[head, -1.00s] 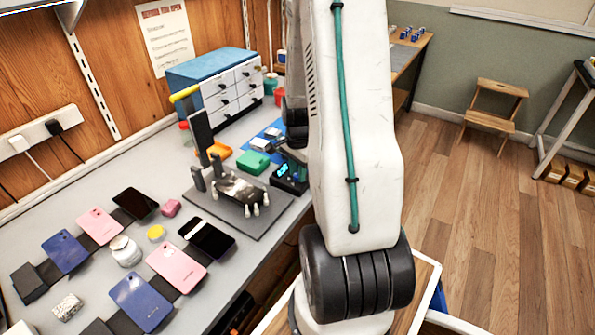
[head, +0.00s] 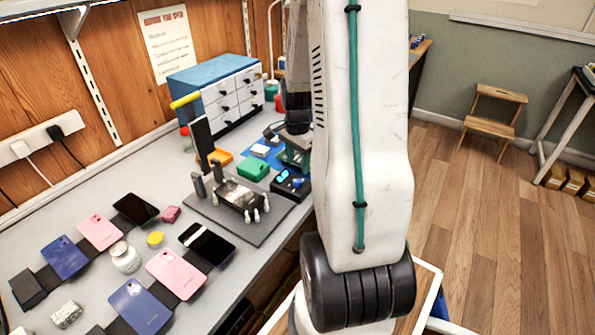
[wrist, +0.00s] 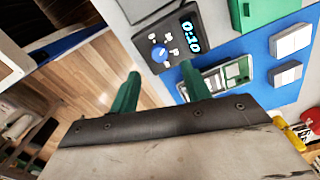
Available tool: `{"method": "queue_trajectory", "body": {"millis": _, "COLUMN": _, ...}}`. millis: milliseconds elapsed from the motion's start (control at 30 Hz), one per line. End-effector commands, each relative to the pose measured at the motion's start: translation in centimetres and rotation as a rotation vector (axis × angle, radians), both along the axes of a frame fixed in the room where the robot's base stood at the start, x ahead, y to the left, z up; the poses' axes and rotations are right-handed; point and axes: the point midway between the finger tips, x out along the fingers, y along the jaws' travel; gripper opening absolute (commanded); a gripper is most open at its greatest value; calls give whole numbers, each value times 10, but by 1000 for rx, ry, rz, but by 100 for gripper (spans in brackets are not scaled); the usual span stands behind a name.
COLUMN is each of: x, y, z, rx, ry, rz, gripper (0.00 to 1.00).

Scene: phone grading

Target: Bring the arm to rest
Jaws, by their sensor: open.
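My arm (head: 362,130) stands upright in the middle of the head view, its upper link hiding part of the bench's right side. In the wrist view my gripper (wrist: 160,70) has its two green fingers apart, with nothing between them. The fingers are above the bench edge, near a dark timer box (wrist: 165,38) reading 0:10 and a phone with its inside showing (wrist: 228,74) on a blue mat (wrist: 255,55). In the head view the fingers cannot be clearly made out behind the arm.
A clamp fixture (head: 275,228) holding a dark phone stands on the bench (head: 75,200). Several phones, including a pink one (head: 176,274), lie at the left. A green box (head: 253,168) and a drawer cabinet (head: 205,73) stand farther back.

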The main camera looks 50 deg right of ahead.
Motion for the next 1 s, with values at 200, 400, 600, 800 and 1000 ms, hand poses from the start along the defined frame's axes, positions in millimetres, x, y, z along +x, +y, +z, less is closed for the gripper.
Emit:
{"method": "queue_trajectory", "body": {"millis": 200, "x": 0, "y": 0, "z": 12, "rx": 0, "ry": 0, "rz": 0, "gripper": 47}}
{"method": "queue_trajectory", "body": {"millis": 400, "x": 0, "y": 0, "z": 12, "rx": 0, "ry": 1, "rz": 0, "gripper": 47}}
{"method": "queue_trajectory", "body": {"millis": 600, "x": 0, "y": 0, "z": 12, "rx": 0, "ry": 1, "rz": 0, "gripper": 47}}
{"method": "queue_trajectory", "body": {"millis": 800, "x": 0, "y": 0, "z": 12, "rx": 1, "ry": 2, "rz": 16, "gripper": 47}}
{"method": "queue_trajectory", "body": {"millis": 1000, "x": -21, "y": 20, "z": 10, "rx": 81, "ry": 70, "rz": 209, "gripper": 47}}
